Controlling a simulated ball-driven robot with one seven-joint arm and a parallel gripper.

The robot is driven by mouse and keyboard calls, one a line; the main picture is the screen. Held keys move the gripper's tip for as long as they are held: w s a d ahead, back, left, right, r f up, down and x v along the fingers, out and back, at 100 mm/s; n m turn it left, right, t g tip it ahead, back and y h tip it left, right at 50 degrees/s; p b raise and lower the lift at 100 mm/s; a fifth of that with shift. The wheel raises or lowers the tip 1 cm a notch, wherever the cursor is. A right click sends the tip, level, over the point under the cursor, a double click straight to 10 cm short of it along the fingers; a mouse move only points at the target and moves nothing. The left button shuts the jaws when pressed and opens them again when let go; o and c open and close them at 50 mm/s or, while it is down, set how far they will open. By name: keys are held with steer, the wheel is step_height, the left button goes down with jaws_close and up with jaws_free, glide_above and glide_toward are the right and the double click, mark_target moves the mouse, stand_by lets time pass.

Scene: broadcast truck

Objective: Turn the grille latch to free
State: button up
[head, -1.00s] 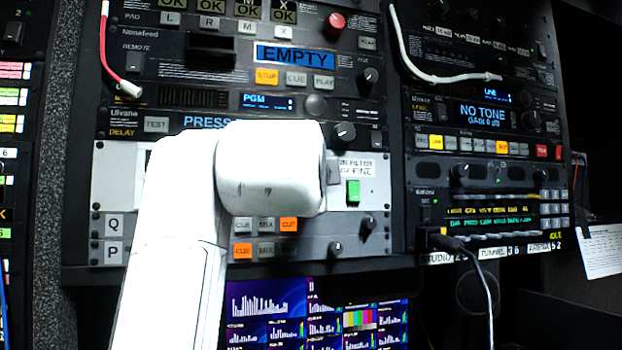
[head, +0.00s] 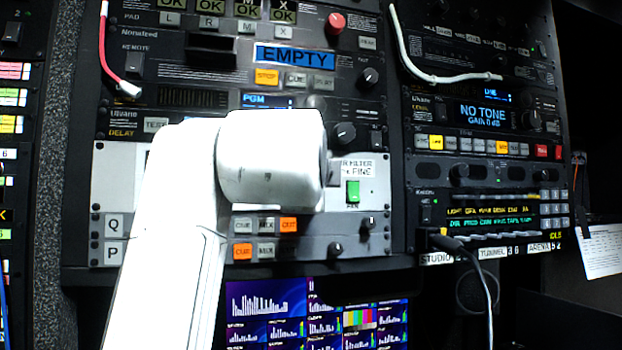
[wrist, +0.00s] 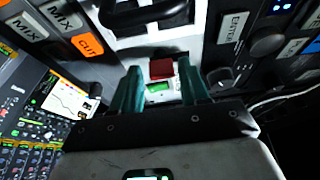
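I cannot make out a part that is clearly the grille latch. The light grey panel (head: 378,185) carries a label ending in "FINE" and a green-lit switch (head: 353,191); my white arm covers its middle. In the wrist view, my gripper (wrist: 161,68) has two teal fingers standing apart. A small red block (wrist: 162,68) shows between the fingertips, with a green-lit piece (wrist: 158,87) just below it. I cannot tell whether the fingers touch either one. A dark loop handle (wrist: 145,12) lies beyond the fingertips. The head view hides my gripper behind the arm.
Orange and white buttons (head: 265,251) sit low on the panel. Knobs (head: 369,222) stick out at its right. Monitors (head: 315,315) glow below.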

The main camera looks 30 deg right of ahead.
steer(key=shift+o, duration=0.8)
steer(key=b+v, duration=0.3)
steer(key=v, duration=0.8)
